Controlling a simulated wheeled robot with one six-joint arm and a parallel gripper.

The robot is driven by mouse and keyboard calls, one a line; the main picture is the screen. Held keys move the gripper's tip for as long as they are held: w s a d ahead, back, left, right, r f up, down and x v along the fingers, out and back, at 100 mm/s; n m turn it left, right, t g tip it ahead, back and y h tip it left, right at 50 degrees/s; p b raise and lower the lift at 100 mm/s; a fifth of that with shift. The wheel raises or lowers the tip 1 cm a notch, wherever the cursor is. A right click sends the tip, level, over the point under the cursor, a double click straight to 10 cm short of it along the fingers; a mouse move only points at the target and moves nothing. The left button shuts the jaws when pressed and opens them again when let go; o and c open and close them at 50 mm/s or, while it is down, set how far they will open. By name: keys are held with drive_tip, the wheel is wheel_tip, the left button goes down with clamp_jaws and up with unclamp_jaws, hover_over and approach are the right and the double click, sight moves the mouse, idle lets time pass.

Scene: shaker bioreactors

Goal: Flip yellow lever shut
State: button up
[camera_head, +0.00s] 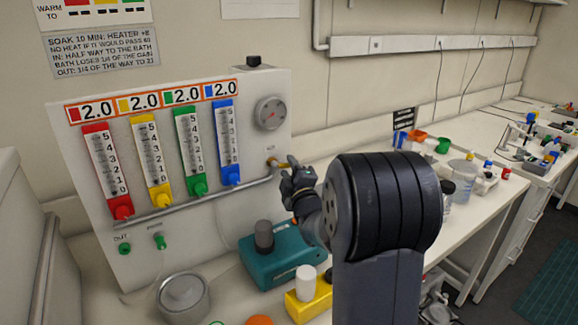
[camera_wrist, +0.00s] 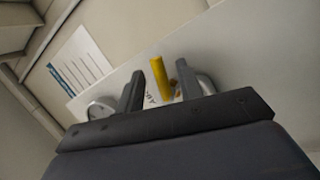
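The yellow lever (camera_wrist: 159,78) shows in the wrist view as a short yellow bar between my two fingers, with a gap on each side. In the head view, the brass-coloured valve fitting (camera_head: 272,162) sits on the right side of the white panel (camera_head: 258,197), at the end of a grey pipe. My gripper (camera_wrist: 160,70) is open around the lever, and nothing is clearly gripped. In the head view my gripper (camera_head: 290,172) is right beside the fitting. It hides most of the lever there, so the lever's angle is hard to tell.
Several coloured flow tubes (camera_head: 152,163) and a round gauge (camera_head: 269,113) are on the panel. Below stand a teal device (camera_head: 275,262), a yellow block (camera_head: 306,304) and a metal pot (camera_head: 183,295). The bench to the right holds bottles and coloured parts.

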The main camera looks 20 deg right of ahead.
drive_tip(key=shift+w, duration=0.25)
drive_tip(key=shift+c, duration=0.4)
clamp_jaws()
